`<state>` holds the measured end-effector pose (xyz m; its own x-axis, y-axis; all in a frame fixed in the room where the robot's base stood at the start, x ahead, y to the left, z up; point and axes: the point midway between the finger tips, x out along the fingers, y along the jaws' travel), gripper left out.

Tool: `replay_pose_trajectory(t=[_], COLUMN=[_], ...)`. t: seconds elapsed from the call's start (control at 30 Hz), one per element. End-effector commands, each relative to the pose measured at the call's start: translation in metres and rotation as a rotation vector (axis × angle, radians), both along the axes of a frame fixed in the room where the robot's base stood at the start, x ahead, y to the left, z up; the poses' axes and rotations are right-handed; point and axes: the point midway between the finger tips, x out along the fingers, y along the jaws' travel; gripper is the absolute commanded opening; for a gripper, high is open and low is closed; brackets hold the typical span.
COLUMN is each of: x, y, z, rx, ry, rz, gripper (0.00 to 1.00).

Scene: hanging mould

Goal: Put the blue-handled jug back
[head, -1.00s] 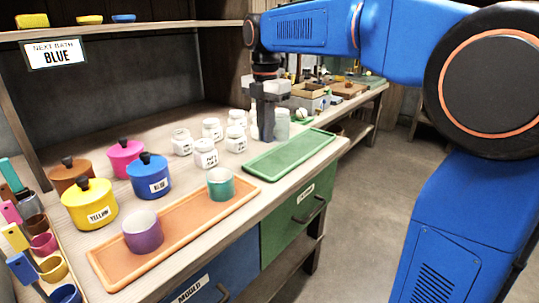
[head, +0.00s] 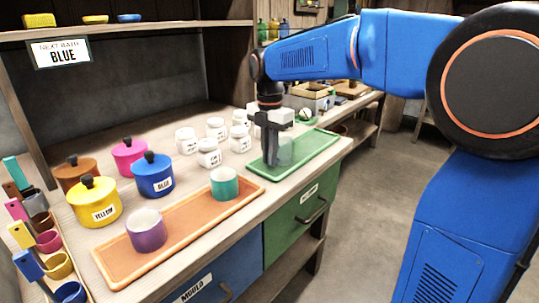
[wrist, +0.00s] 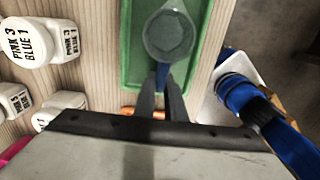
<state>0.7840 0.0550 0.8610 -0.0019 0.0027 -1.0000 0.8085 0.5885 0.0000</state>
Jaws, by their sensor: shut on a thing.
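The clear jug (head: 280,151) is in my gripper (head: 271,146), over the green tray (head: 316,150) at the right of the bench. In the wrist view the jug's round cup (wrist: 169,36) shows from above, and its blue handle (wrist: 161,76) is between the fingertips of my gripper (wrist: 161,88). The jug looks upright and empty. I cannot tell whether its base touches the tray. The fingers partly hide the jug in the head view.
Several white jars (head: 209,152) stand left of the green tray. An orange tray (head: 188,226) holds a purple cup (head: 146,230) and a teal cup (head: 224,183). Lidded pots, including a blue pot (head: 153,177), stand behind it. Coloured handled cups fill the left edge.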

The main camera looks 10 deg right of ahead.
Motion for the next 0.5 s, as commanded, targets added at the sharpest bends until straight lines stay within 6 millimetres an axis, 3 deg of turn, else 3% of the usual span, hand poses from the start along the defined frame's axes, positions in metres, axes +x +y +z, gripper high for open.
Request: replay_pose_trajectory(t=[0.1,0.13,0.2,0.5], x=[0.0001,0.0001,0.0001,0.0001], y=[0.0000,0.0000,0.0000,0.0001], z=[-0.0024,-0.0024,-0.0022,-0.0014], rx=[0.000,0.000,0.000,0.000], ry=[0.000,0.000,0.000,0.000], rz=[0.000,0.000,0.000,0.000], gripper=[0.00,0.15,0.29,0.29])
